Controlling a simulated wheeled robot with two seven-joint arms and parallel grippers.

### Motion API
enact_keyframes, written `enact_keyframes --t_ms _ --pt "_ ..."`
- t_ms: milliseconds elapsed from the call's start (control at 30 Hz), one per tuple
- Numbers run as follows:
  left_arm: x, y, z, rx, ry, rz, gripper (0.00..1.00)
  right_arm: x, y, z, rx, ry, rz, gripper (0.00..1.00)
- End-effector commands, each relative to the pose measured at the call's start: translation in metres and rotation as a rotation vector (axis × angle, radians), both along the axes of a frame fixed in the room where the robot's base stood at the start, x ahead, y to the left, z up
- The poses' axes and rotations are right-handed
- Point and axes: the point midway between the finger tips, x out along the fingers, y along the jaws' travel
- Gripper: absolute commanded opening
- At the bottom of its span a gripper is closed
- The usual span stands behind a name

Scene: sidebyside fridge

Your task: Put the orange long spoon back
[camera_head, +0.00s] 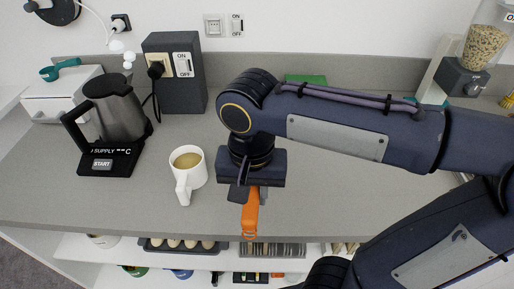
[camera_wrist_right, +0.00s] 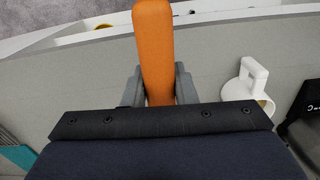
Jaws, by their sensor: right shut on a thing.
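An orange long spoon (camera_head: 250,217) is held in my right gripper (camera_head: 246,192) above the front part of the grey counter. In the right wrist view the orange spoon (camera_wrist_right: 154,50) sits between the two grey fingers of my right gripper (camera_wrist_right: 158,88) and points toward the counter's front edge. The part of the spoon inside the jaws is partly hidden by the gripper body. My left gripper is not in either view.
A white mug (camera_head: 188,172) with a tan drink stands left of my right gripper. A kettle (camera_head: 115,110) stands farther left. Below the counter edge, an open shelf holds an egg tray (camera_head: 152,246) and a grey ribbed tray (camera_head: 285,250). The counter (camera_head: 330,195) is clear to the right.

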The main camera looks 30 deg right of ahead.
Motion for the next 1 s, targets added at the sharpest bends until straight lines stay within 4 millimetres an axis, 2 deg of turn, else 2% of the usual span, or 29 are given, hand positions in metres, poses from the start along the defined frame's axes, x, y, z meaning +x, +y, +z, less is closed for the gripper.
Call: enact_keyframes --t_ms 233,333,700,800,1000 --pt "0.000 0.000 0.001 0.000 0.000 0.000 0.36 0.001 0.000 0.000 0.001 0.001 -0.001 0.01" --pt "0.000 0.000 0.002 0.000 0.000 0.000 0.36 0.008 -0.005 -0.003 0.001 0.004 -0.004 0.01" --pt "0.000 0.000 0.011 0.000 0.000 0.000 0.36 0.081 -0.050 -0.042 -0.002 0.008 -0.007 0.01" --pt "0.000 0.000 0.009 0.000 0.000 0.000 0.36 0.093 -0.058 -0.065 -0.001 0.009 -0.003 0.01" --pt "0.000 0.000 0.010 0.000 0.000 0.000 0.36 0.110 -0.067 -0.087 0.001 0.004 -0.002 0.01"
